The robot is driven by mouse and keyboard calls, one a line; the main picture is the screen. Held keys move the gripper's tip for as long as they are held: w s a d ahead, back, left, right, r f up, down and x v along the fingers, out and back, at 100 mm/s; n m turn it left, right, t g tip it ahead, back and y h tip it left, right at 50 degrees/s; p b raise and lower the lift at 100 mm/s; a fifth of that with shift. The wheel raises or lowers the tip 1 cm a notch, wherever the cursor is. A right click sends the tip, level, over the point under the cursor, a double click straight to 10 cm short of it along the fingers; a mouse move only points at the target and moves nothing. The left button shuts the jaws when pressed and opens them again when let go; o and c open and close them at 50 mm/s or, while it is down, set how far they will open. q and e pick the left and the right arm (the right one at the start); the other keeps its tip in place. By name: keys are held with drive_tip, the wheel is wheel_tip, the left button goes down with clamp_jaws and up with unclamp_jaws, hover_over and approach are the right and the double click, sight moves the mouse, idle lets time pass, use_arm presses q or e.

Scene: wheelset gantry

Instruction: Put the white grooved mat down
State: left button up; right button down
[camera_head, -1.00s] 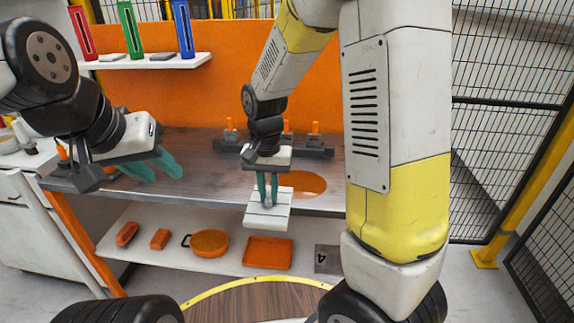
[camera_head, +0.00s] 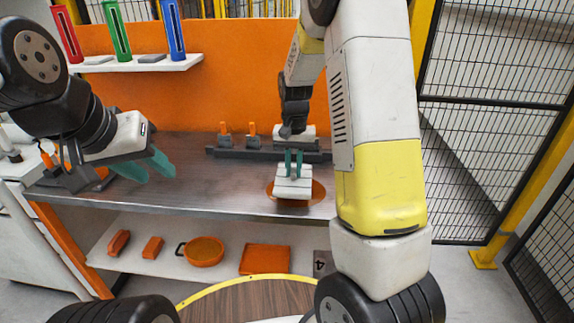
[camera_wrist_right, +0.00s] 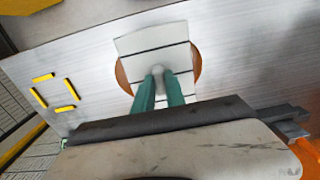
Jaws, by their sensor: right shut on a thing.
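The white grooved mat (camera_head: 293,186) is at my right gripper (camera_head: 293,163), over the orange round spot on the metal table. It also shows in the right wrist view (camera_wrist_right: 156,43), where the teal fingers of my right gripper (camera_wrist_right: 163,82) are shut on a small grip at its middle. The orange round piece (camera_head: 318,192) shows on both sides of the mat, partly covered by it. I cannot tell whether the mat touches it. My left gripper (camera_head: 150,170) is open and empty over the left part of the table.
The metal table (camera_head: 215,180) is clear between the grippers. A dark rack with orange-topped pieces (camera_head: 235,152) stands at the back. The lower shelf holds an orange pan (camera_head: 204,250) and an orange tray (camera_head: 264,259). Yellow marks (camera_wrist_right: 55,92) lie on the table in the wrist view.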

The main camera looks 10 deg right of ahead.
drive_tip(key=shift+w+d+f, duration=0.1)
drive_tip(key=shift+w+d, duration=0.25)
drive_tip(key=shift+d, duration=0.05)
drive_tip(key=shift+w+d+f, duration=0.1)
drive_tip(key=shift+f, duration=0.8)
drive_tip(key=shift+w+d+f, duration=0.1)
drive_tip(key=shift+f, duration=0.75)
drive_tip(key=shift+f, duration=0.1)
drive_tip(key=c, duration=1.4)
unclamp_jaws()
